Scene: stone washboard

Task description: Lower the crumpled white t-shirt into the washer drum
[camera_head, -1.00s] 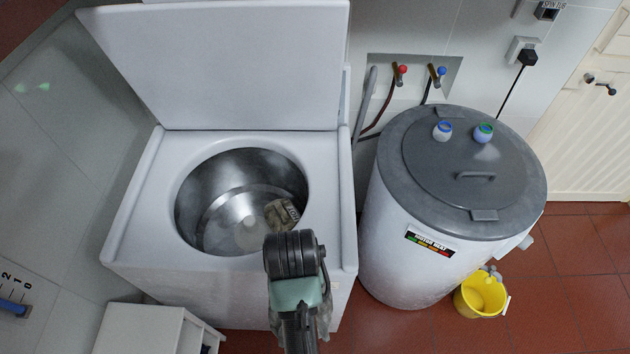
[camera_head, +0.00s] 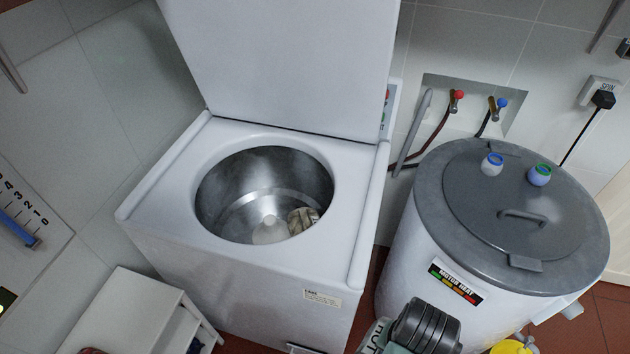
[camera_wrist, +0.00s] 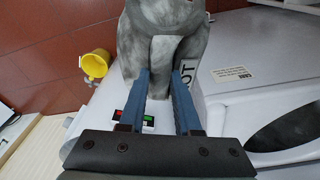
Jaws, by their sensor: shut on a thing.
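The washer (camera_head: 345,160) stands with its lid raised and its round steel drum (camera_head: 237,195) open. My gripper (camera_wrist: 161,72) is shut on a crumpled grey-white t-shirt (camera_wrist: 165,35) with dark lettering, which hangs past the blue fingertips in the wrist view. In the head view a bit of the t-shirt (camera_head: 378,338) shows at the bottom edge beside my dark wrist; the fingertips are hidden there. They are right of the washer's front, outside the drum. The drum mouth (camera_wrist: 290,130) shows at the right of the wrist view.
A crumpled beige cloth (camera_head: 303,219) lies inside the drum. The grey-lidded spin tub (camera_head: 460,225) stands right of the washer, with two small jars (camera_head: 493,165) on its lid. A yellow bucket (camera_wrist: 95,65) is on the red floor. A white cabinet (camera_head: 130,315) stands at front left.

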